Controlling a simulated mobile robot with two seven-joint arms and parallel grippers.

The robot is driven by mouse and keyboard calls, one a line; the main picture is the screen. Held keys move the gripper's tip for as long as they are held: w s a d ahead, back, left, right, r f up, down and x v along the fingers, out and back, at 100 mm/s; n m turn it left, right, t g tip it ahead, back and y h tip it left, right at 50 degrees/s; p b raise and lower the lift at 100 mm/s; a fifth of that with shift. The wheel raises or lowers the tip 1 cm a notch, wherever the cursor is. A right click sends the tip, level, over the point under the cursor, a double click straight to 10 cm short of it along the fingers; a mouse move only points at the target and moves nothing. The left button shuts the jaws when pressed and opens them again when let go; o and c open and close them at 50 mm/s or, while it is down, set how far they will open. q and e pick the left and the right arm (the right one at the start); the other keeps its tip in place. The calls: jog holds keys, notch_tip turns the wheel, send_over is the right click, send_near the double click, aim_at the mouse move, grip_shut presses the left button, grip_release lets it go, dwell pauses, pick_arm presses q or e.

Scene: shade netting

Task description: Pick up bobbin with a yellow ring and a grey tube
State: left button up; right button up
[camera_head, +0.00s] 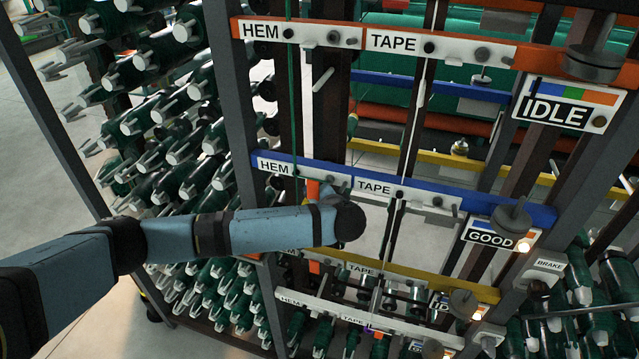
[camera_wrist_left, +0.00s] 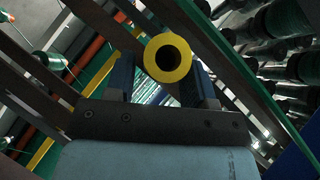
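In the left wrist view a bobbin end with a yellow ring (camera_wrist_left: 148,59) faces the camera, its centre dark. It sits between the tips of the two dark fingers of my left gripper (camera_wrist_left: 165,75). The fingers stand wide apart, one on each side. I cannot tell whether they touch the bobbin. The rest of the bobbin is hidden behind its ring, and a grey tube cannot be made out. In the head view my left arm reaches in from the left to the middle of the frame. Its wrist hides the fingers and bobbin there. My right gripper is not in view.
A HEM label (camera_head: 276,168) and a TAPE label (camera_head: 375,188) sit on the blue crossbar by my left wrist. A rack of green bobbins (camera_head: 165,150) stands at the left. A GOOD sign (camera_head: 489,237) hangs at the right. Dark posts and bars crowd the space.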

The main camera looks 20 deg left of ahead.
pick_arm(q)
jog(key=c, duration=0.7)
jog(key=shift+o, duration=0.2)
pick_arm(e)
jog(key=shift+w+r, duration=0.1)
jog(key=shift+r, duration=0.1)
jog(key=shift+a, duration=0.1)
